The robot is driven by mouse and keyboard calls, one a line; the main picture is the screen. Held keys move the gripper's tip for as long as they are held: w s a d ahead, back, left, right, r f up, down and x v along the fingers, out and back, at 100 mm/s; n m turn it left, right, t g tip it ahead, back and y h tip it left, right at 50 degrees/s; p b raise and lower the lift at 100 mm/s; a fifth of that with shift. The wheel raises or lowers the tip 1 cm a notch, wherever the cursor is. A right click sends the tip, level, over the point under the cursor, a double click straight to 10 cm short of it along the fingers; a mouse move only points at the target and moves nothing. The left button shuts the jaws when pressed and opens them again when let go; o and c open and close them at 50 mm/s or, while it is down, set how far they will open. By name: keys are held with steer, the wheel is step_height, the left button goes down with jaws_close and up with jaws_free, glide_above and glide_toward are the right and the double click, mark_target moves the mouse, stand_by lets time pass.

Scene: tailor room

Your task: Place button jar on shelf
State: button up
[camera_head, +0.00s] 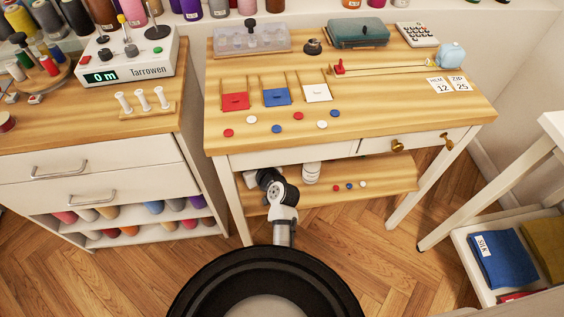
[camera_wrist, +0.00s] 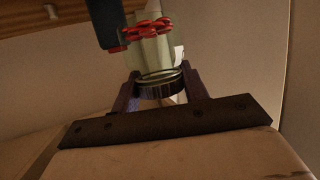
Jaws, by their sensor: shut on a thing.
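In the wrist view, my gripper (camera_wrist: 162,93) is shut on the button jar (camera_wrist: 150,52). The jar is a pale, see-through container with red pieces in it and a metallic band near my fingers. In the head view, my arm reaches under the table's front edge to its low wooden shelf (camera_head: 385,177), and my fingers are hidden there. Red, blue and white buttons lie on the shelf. A small white ribbed object (camera_head: 311,172) shows just right of my wrist; I cannot tell whether it is the held jar. Whether the jar touches the shelf is not clear.
The tabletop (camera_head: 390,110) and its drawer front (camera_head: 330,155) overhang the shelf. A table leg (camera_head: 235,205) stands just left of my arm. The right part of the shelf is clear. A drawer cabinet (camera_head: 90,185) stands left, a white rack (camera_head: 480,240) right.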

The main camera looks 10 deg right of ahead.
step_height(320, 180, down, 10)
steer(key=shift+r+b, duration=0.1)
steer(key=shift+b, duration=0.35)
steer(key=shift+f+b, duration=0.2)
steer(key=shift+b, duration=0.1)
steer(key=o, duration=1.2)
steer(key=shift+c, duration=0.2)
steer(key=shift+r, duration=0.1)
